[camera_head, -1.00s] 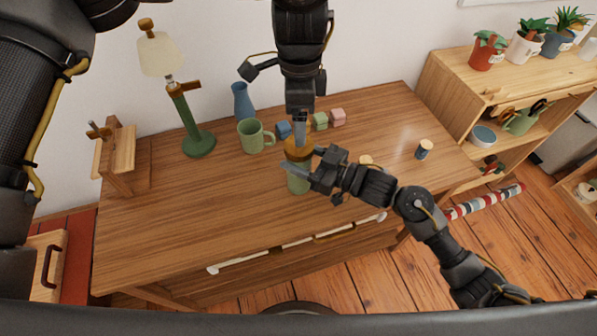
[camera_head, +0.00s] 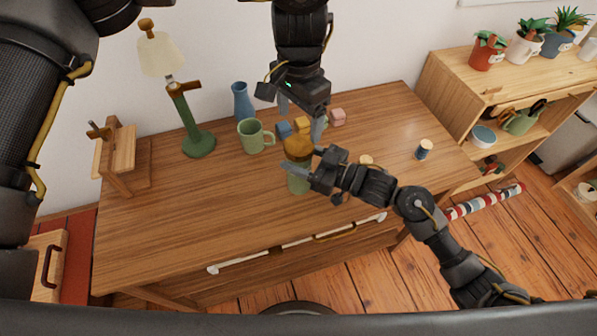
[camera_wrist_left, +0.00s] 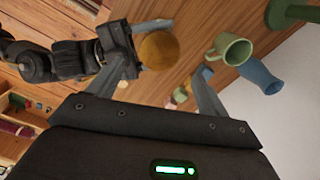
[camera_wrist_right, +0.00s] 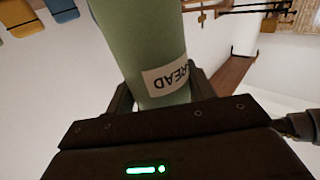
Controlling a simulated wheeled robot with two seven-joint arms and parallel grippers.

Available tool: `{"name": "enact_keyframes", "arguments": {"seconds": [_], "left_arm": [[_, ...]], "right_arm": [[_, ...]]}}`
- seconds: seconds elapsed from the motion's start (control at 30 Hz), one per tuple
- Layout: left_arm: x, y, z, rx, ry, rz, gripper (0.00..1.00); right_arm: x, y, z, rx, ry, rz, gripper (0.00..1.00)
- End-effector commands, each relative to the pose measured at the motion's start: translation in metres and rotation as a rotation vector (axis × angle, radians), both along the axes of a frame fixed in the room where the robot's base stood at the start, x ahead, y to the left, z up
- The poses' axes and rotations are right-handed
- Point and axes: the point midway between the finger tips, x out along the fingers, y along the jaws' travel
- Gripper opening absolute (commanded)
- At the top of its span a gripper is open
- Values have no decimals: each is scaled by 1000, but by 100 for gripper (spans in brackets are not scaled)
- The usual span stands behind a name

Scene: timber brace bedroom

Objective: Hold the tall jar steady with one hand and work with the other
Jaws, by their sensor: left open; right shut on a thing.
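The tall jar (camera_head: 298,184) is green with an amber-brown round lid (camera_head: 297,148) on top, upright over the desk. My right gripper (camera_head: 298,172) is shut on its body from the right. In the right wrist view the jar (camera_wrist_right: 140,45) has a white label, partly hidden, reading "READ". My left gripper (camera_head: 301,117) is open and empty, above and behind the lid, apart from it. In the left wrist view the lid (camera_wrist_left: 158,50) shows between the spread fingers, beside my right gripper. The jar's base contact with the desk is hard to tell.
Behind the jar are small blocks, including a blue (camera_head: 284,129), a yellow (camera_head: 301,124) and a pink one (camera_head: 337,116). A green mug (camera_head: 251,137), blue vase (camera_head: 243,101) and green lamp (camera_head: 190,122) stand left. The desk (camera_head: 180,222) is clear at front left.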

Motion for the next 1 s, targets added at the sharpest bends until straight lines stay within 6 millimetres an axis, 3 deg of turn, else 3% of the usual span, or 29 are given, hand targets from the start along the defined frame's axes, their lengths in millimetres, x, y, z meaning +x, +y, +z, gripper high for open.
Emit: {"name": "enact_keyframes", "arguments": {"seconds": [0.5, 0.93, 1.0], "left_arm": [[0, 0, -68, 1, 2, 0, 78], [0, 0, -76, 1, 1, -1, 78], [0, 0, -75, 1, 1, -1, 71]], "right_arm": [[0, 0, 0, -1, 0, 0, 0], [0, 0, 0, 0, 0, 0, 0], [0, 0, 0, 0, 0, 0, 0]]}}
